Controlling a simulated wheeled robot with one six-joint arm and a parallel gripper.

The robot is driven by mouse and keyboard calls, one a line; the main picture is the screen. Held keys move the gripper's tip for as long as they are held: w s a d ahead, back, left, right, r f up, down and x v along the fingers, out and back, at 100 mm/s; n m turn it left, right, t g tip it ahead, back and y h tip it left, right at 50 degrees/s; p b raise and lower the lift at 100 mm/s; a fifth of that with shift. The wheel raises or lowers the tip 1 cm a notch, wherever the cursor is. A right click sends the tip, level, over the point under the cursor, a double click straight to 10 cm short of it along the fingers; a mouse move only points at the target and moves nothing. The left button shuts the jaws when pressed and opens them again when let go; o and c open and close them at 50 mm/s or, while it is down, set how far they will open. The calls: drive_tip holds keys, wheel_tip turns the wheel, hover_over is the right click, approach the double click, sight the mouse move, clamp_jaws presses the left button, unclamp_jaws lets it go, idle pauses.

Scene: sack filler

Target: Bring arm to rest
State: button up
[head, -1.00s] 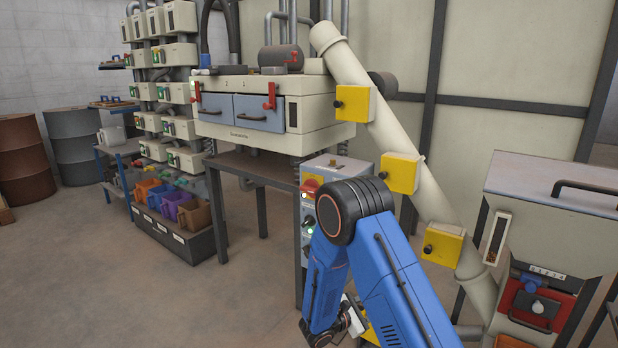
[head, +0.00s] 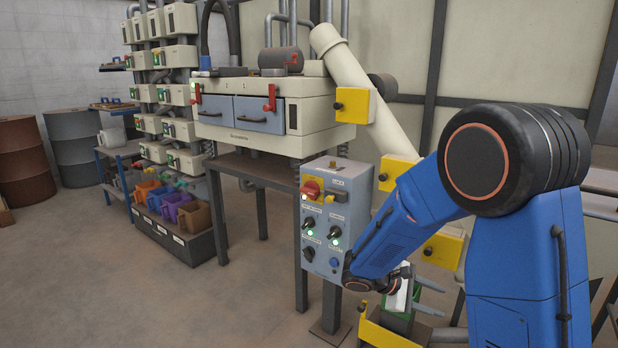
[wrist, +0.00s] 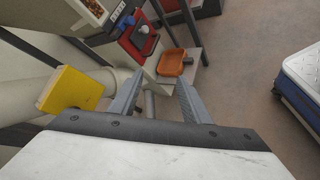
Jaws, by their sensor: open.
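My gripper (head: 440,299) is low in the head view, beyond my blue forearm. Its two grey fingers point right and stand apart. In the wrist view my gripper (wrist: 160,93) is open with nothing between its fingers. Beyond the fingertips there, an orange tray (wrist: 172,62) sits on a pale ledge, beside a red panel (wrist: 138,40) with a blue lever. My blue arm with its large black joint fills the right of the head view and hides most of the filler unit there.
A grey control panel (head: 325,225) on a post stands just left of my forearm. A sloping cream pipe (head: 365,85) carries yellow boxes; one yellow box (wrist: 75,90) is close left of my fingers. The blue-doored machine (head: 260,112) stands behind. Open floor lies at left.

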drive_tip(key=s+d+r+m+g+y, duration=0.1)
drive_tip(key=s+r+m+y, duration=0.25)
drive_tip(key=s, duration=0.35)
drive_tip(key=s+r+m+y, duration=0.2)
drive_tip(key=s+r+y, duration=0.15)
drive_tip(key=s, duration=0.45)
drive_tip(key=s+a+r+m+t+y, duration=0.2)
drive_tip(key=s+a, duration=0.1)
drive_tip(key=s, duration=0.3)
drive_tip(key=s+a+r+m+t+y, duration=0.2)
drive_tip(key=s+a+r+t+y, duration=0.1)
drive_tip(key=s, duration=0.3)
drive_tip(key=shift+a+r+m, duration=0.3)
drive_tip(key=shift+a+m, duration=0.05)
drive_tip(key=shift+a, duration=0.1)
idle(0.5)
